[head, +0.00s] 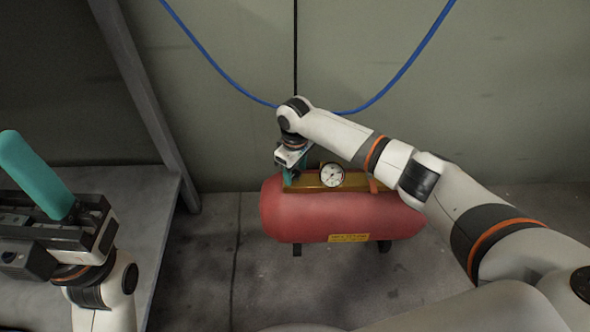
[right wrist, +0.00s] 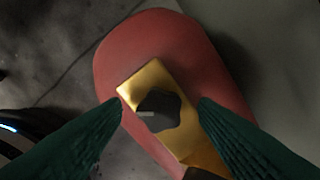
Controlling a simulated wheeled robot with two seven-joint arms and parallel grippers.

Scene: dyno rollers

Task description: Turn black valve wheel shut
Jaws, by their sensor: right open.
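The black valve wheel (right wrist: 158,110) sits on a brass block (right wrist: 145,77) on top of a red tank. In the right wrist view it has a lobed edge and a small pale mark. My right gripper (right wrist: 160,101) is open above it, with one green finger on each side of the wheel. I see no clear contact. In the head view my right gripper (head: 289,176) points down at the left end of the brass block (head: 350,186), and the wheel is hidden there. My left gripper (head: 38,175) is at the left edge; its finger gap does not show.
The red tank (head: 330,217) stands on short dark feet on the concrete floor. A round white gauge (head: 332,175) is just right of my right gripper. A blue hose (head: 403,70) hangs along the wall behind. A grey bench (head: 160,195) is at left.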

